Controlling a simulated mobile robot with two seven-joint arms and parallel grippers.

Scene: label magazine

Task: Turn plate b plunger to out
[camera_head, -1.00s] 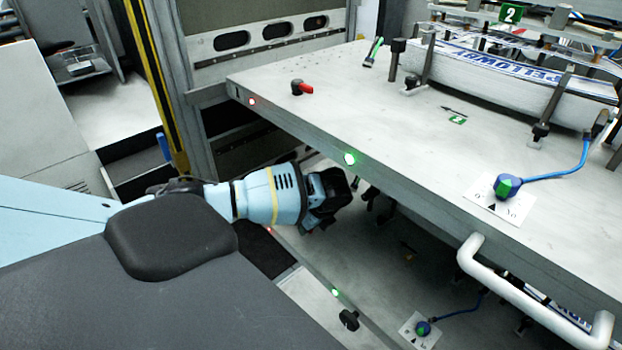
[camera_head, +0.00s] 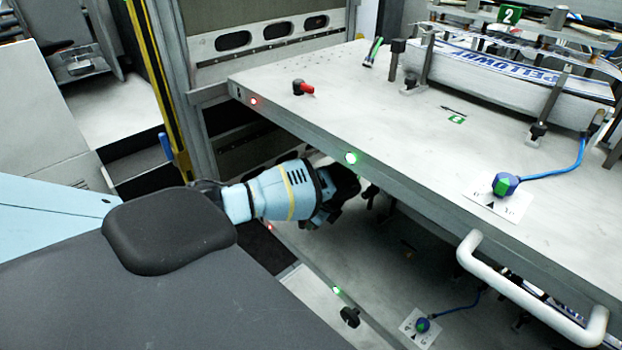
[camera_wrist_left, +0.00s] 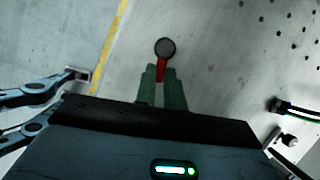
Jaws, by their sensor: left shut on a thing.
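In the left wrist view a plunger has a dark round cap (camera_wrist_left: 165,47) and a short red handle (camera_wrist_left: 161,72) that points back toward my left gripper (camera_wrist_left: 161,80). The two green fingers are shut on the red handle, one on each side. In the head view my left gripper (camera_head: 340,192) is in the gap under the upper plate (camera_head: 415,140), over the lower plate (camera_head: 390,255). The fingertips and the held plunger are hidden there. A similar plunger with a red handle (camera_head: 303,88) stands on the upper plate's left corner. My right gripper is not in view.
The upper plate's edge, with a green light (camera_head: 351,158), is close above my gripper. A white bar handle (camera_head: 530,295) sticks out at right. Blue knobs with cables sit on the upper (camera_head: 505,184) and lower (camera_head: 422,325) plates. A yellow-edged post (camera_head: 160,90) stands at left.

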